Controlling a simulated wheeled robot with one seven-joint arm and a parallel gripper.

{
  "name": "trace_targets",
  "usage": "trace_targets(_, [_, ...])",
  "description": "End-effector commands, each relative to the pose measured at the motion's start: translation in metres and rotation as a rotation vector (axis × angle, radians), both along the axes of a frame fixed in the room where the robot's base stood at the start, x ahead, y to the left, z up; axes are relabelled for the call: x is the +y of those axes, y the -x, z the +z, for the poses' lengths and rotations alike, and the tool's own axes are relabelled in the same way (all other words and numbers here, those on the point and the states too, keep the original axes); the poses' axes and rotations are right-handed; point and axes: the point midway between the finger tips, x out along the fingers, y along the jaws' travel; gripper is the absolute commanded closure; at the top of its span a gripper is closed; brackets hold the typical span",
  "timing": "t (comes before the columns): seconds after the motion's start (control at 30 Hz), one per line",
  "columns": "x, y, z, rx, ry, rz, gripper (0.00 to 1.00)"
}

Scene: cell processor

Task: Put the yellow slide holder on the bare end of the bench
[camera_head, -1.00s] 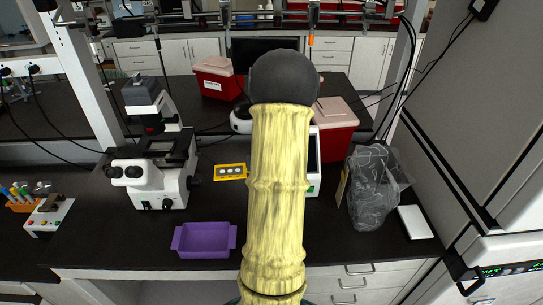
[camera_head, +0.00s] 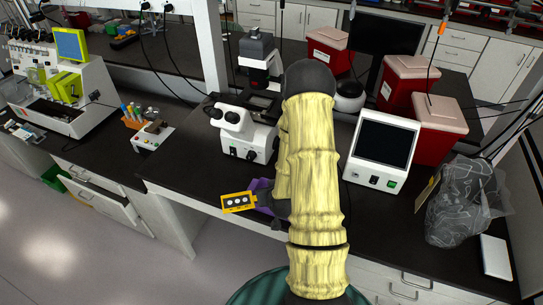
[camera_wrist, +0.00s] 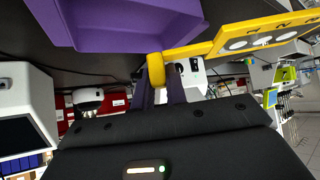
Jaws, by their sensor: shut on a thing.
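The yellow slide holder (camera_head: 237,202), with white round spots, is in my gripper at the front edge of the bench (camera_head: 180,180), left of my arm. In the wrist view the holder (camera_wrist: 265,36) reaches to the upper right, and its narrow handle end is between the fingertips of my gripper (camera_wrist: 160,78), which is shut on it. In the head view my arm hides most of the gripper. The bench's dark top is bare at its left end, left of the white microscope.
A purple tray (camera_head: 262,186) is partly hidden behind the holder and arm. The microscope (camera_head: 240,135) stands behind. A white device with a screen (camera_head: 381,150), red bins (camera_head: 441,125) and a plastic bag (camera_head: 460,205) fill the right. A tube rack (camera_head: 133,118) is at left.

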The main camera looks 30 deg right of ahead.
Motion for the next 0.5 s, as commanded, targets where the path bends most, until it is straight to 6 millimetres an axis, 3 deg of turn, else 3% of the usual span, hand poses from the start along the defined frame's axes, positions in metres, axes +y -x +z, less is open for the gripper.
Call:
trace_targets(0.03, [0.024,-0.004,-0.012,0.006,-0.003,0.048,1.00])
trace_targets(0.2, [0.082,-0.016,-0.041,0.006,0.001,0.159,1.00])
trace_targets(0.5, [0.142,-0.025,-0.088,0.003,0.006,0.275,1.00])
